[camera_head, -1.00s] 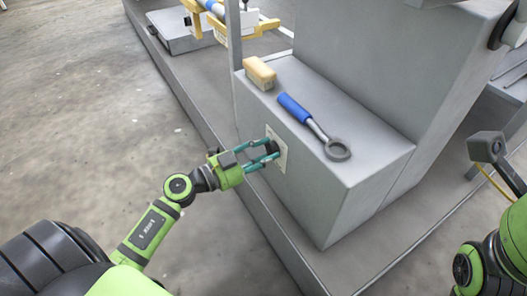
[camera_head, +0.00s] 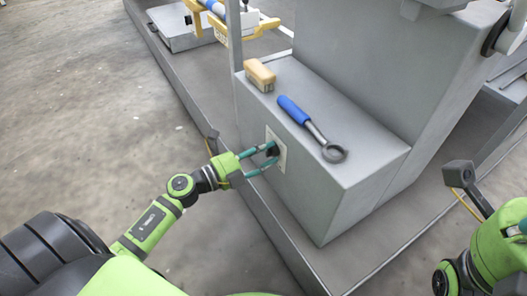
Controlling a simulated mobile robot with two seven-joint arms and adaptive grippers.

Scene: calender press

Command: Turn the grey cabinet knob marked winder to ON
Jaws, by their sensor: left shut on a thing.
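The knob (camera_head: 271,150) is small and dark and sits on a pale plate (camera_head: 281,155) on the side of the grey cabinet (camera_head: 325,190). My left gripper (camera_head: 268,156) comes in from the left, its two teal fingers shut on the knob, one above the other in the picture. The fingers partly cover the knob, so its pointing direction is hard to read. The marking on the plate is too small to read. My right arm shows at the right edge, but its gripper fingers are not visible.
On the cabinet top lie a wooden-backed brush (camera_head: 260,75) and a blue-handled ring wrench (camera_head: 312,128). A thin grey post (camera_head: 235,60) stands at the cabinet's left corner. The floor (camera_head: 95,120) to the left is clear.

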